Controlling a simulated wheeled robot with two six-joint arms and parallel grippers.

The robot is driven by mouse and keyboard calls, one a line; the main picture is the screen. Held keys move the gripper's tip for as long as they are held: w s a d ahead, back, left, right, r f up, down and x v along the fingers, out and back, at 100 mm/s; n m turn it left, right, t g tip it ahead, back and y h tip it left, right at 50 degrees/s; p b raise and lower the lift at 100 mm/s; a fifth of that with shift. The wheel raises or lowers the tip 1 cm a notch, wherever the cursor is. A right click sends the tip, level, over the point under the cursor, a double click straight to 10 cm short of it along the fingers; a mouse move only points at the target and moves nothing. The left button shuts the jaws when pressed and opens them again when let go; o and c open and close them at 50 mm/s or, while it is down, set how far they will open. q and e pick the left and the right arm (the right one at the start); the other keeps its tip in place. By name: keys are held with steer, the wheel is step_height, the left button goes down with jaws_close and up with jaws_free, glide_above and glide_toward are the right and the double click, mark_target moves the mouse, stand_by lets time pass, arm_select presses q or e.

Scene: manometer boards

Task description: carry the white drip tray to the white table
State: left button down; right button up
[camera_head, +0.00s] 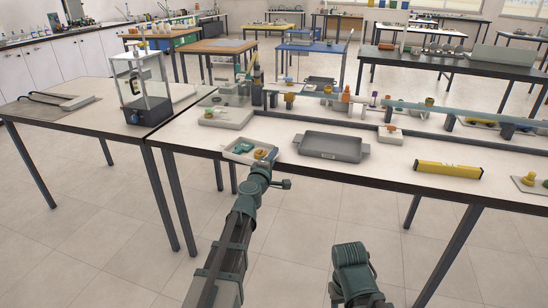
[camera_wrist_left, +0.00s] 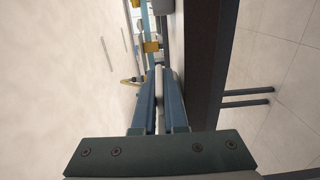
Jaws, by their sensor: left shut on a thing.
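The white drip tray (camera_head: 235,156), a shallow tray with teal and orange pieces in it, is at the front left edge of the long pale-topped table (camera_head: 290,172). My left gripper (camera_head: 262,163) reaches it from the front and is shut on its near rim. In the left wrist view, my left gripper's fingers (camera_wrist_left: 160,105) close around a thin pale edge. Whether the tray rests on the table or is just above it, I cannot tell. My right arm shows low in the head view; its fingertips are not visible.
A grey tray (camera_head: 333,146), a yellow level-like bar (camera_head: 447,170) and a small white box (camera_head: 390,134) lie on the long table. Another pale tray (camera_head: 225,118) sits behind the drip tray. A second pale table (camera_head: 75,119) adjoins at left, carrying a glass-sided case (camera_head: 139,88).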

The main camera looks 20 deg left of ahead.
arm_select(q)
steer(key=shift+f, duration=0.2)
steer(key=c, duration=1)
jaws_free()
steer(key=shift+r, duration=0.1)
steer(key=shift+o, duration=0.2)
steer(key=shift+r, duration=0.1)
steer(key=shift+s, duration=0.2)
steer(key=s, duration=1.1)
steer(key=shift+s+a, duration=0.2)
steer(key=shift+s, duration=0.15)
